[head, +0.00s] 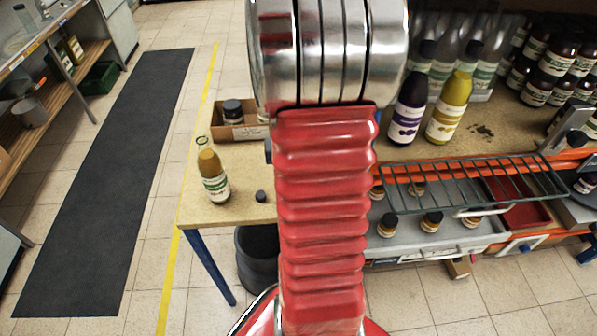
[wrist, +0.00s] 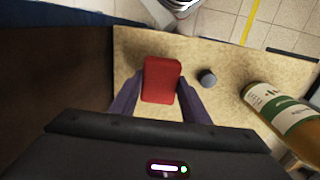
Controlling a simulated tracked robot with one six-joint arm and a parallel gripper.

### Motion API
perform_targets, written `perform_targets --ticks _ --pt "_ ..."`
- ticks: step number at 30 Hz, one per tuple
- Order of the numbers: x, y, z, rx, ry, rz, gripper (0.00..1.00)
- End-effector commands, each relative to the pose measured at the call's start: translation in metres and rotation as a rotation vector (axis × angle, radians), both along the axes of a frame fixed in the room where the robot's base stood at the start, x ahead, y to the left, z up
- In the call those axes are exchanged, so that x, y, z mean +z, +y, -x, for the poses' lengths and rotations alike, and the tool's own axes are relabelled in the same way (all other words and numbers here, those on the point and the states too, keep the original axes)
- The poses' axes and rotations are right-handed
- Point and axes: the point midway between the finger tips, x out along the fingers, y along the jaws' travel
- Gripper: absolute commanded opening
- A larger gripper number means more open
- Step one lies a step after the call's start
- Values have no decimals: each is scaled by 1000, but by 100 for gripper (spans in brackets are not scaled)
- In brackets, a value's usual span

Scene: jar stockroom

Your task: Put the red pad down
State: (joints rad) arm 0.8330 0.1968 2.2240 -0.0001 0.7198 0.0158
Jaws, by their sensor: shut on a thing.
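The red pad (wrist: 161,80) shows in the wrist view between the two fingers of my gripper (wrist: 160,88). My gripper is shut on it, with a finger at each side. The pad is over the tan tabletop (wrist: 222,100); I cannot tell whether it touches the top or hangs just above it. In the head view the pad and my gripper are hidden behind my red arm.
A small dark cap (wrist: 207,77) lies right of the pad, and a labelled bottle (wrist: 285,112) is farther right. In the head view the bottle (head: 212,178) stands upright near the table's left edge. A cardboard box (head: 240,133) holding a jar is at the back.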

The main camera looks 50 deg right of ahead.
Motion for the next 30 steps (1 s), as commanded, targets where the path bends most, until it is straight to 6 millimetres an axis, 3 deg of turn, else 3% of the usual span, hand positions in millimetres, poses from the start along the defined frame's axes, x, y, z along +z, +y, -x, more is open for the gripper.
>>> perform_targets --ticks 6,12,23,30 --pt "-1 -39 -14 -2 0 0 17" --pt "0 -60 -22 -2 1 -1 17" --pt "-1 -61 -22 -2 1 -1 17" --pt "-27 -61 -22 -2 3 -3 17"
